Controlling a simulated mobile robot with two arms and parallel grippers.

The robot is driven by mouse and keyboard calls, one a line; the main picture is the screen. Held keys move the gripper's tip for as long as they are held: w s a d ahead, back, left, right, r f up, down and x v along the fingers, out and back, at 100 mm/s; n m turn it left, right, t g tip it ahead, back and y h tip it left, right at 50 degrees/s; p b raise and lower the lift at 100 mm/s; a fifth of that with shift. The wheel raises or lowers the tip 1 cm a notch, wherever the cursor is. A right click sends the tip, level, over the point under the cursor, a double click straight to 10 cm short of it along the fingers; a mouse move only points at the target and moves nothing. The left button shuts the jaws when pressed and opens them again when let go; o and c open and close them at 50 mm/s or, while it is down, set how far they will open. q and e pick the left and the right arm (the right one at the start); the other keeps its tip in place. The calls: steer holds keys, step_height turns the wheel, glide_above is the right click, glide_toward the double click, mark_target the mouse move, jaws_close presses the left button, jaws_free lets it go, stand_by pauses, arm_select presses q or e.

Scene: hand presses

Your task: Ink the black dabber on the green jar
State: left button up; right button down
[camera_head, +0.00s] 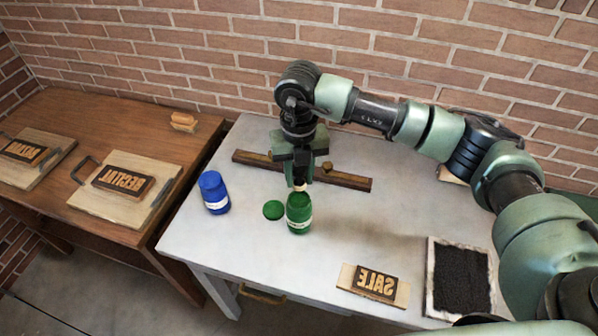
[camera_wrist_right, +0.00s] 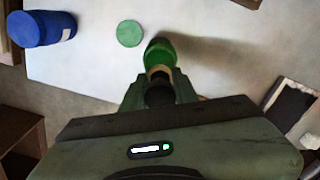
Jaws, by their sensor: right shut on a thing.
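The green jar (camera_head: 299,215) stands upright on the pale table, its mouth uncovered. It also shows in the wrist view (camera_wrist_right: 160,51). A green round lid (camera_head: 273,210) lies flat just left of it and shows in the wrist view (camera_wrist_right: 130,34). My right gripper (camera_head: 299,181) points down right above the jar. It is shut on the black dabber (camera_wrist_right: 159,94), whose dark round part and tan band show between the fingers. The dabber's lower end is at the jar's mouth; how deep it sits inside is hidden. My left gripper is not in view.
A blue jar (camera_head: 214,193) stands at the table's left. A wooden rail (camera_head: 343,181) lies behind the gripper. A SALE block (camera_head: 373,284) and a framed black pad (camera_head: 461,280) are at front right. A brown table (camera_head: 95,112) with lettered boards adjoins left.

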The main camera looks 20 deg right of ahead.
mark_target(299, 201)
steer(key=shift+f+b, duration=1.35)
steer(key=shift+f, duration=1.25)
steer(key=shift+s+f+b, duration=0.1)
steer(key=shift+f+b, duration=0.4)
steer(key=shift+b, duration=0.05)
stand_by(0.4)
steer(key=shift+r+p, duration=0.9)
steer(key=shift+r, duration=1.2)
